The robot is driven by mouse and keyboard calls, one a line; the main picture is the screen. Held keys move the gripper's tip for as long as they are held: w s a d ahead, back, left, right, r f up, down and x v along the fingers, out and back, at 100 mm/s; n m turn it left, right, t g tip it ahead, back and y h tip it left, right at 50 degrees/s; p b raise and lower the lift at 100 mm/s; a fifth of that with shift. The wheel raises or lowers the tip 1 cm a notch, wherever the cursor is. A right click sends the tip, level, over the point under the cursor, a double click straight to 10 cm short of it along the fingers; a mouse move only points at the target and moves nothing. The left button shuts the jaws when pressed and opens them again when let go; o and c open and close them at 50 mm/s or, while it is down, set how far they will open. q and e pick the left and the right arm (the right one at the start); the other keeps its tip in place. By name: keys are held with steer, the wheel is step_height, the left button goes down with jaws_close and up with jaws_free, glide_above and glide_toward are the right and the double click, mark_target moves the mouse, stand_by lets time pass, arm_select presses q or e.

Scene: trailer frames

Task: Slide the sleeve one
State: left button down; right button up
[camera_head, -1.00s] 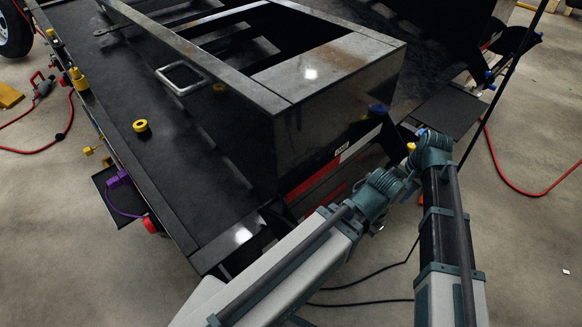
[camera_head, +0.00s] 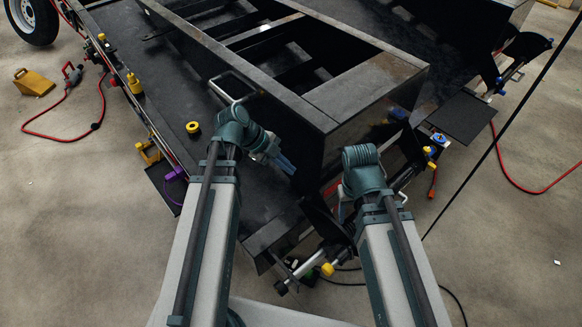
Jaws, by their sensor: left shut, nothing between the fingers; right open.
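I cannot tell for certain which part is the sleeve. A small yellow ring with a dark centre (camera_head: 192,128) sits on the black trailer deck (camera_head: 165,80). At the trailer's near corner is a silver rod (camera_head: 306,266) with a yellow knob (camera_head: 327,269). My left gripper (camera_head: 286,164) is shut and empty beside the near face of the black frame box, right of the ring. My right arm's wrist (camera_head: 362,165) is in front of the box's right end. The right gripper's fingers are hidden behind it.
The black frame box (camera_head: 370,85) has open bays and a silver handle (camera_head: 232,86) at its left. A yellow wedge (camera_head: 34,82) and red hose (camera_head: 62,136) lie on the left floor. A dark plate (camera_head: 462,117) juts out at right. The lower right floor is mostly clear.

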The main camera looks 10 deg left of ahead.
mark_target(320, 174)
steer(key=f+b, duration=0.7)
steer(key=b, duration=0.1)
steer(key=shift+s+a+f, duration=0.25)
steer(key=shift+s+f, duration=0.05)
steer(key=shift+s, duration=0.05)
arm_select(q)
steer(key=w+d+f, duration=0.5)
steer(key=d+f, duration=0.1)
steer(key=f, duration=0.1)
steer(key=shift+d+m, duration=0.3)
steer(key=shift+d, duration=0.1)
steer(key=shift+f, duration=0.1)
steer(key=shift+w+d, duration=0.45)
steer(key=shift+w, duration=0.2)
